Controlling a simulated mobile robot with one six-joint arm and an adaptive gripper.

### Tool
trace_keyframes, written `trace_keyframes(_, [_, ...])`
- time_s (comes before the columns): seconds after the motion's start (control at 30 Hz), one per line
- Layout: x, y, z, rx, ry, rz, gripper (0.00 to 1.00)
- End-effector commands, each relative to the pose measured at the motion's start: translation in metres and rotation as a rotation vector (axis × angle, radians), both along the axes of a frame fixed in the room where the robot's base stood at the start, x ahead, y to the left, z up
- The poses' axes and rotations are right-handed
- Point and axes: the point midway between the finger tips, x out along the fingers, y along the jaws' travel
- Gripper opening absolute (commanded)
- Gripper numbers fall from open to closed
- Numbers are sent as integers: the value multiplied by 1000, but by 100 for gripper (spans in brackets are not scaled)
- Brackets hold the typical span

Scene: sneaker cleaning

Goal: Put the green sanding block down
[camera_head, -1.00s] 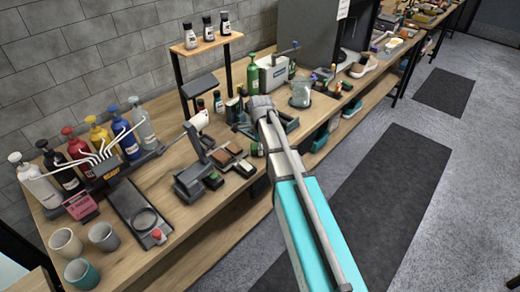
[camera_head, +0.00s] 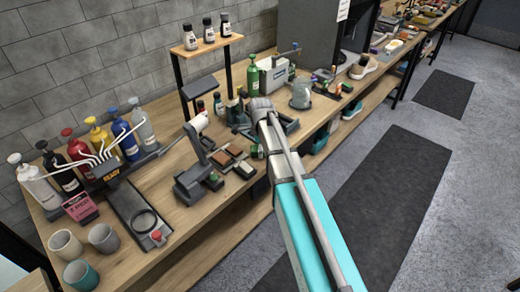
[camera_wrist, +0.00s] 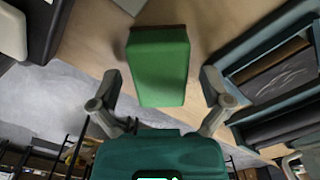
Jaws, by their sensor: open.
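The green sanding block (camera_wrist: 158,66) rests on the wooden bench top in the wrist view, close in front of my gripper (camera_wrist: 163,84). My gripper's two grey fingers are spread wide, one on each side of the block's near end, with gaps between them and the block. My gripper is open and holds nothing. In the head view my own arm mostly hides this spot; a small green patch (camera_head: 257,151) beside the arm may be the block, but I cannot tell for sure.
A teal-grey tray with dividers (camera_wrist: 240,62) lies right of the block in the wrist view. The bench (camera_head: 190,222) also carries a green bottle (camera_head: 252,75), brushes, colored pump bottles and cups. The bench's front edge is close to my gripper.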

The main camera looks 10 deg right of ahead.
Motion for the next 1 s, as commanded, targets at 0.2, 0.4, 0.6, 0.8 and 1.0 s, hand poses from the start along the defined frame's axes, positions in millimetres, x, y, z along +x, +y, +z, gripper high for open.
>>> trace_keyframes(0.2, [0,0,6,0,0,0,98])
trace_keyframes(0.4, [0,0,18,0,0,0,98])
trace_keyframes(0.6, [0,0,34,0,0,0,98])
trace_keyframes(0.8, [0,0,51,0,0,0,98])
trace_keyframes(1.0, [0,0,68,0,0,0,98])
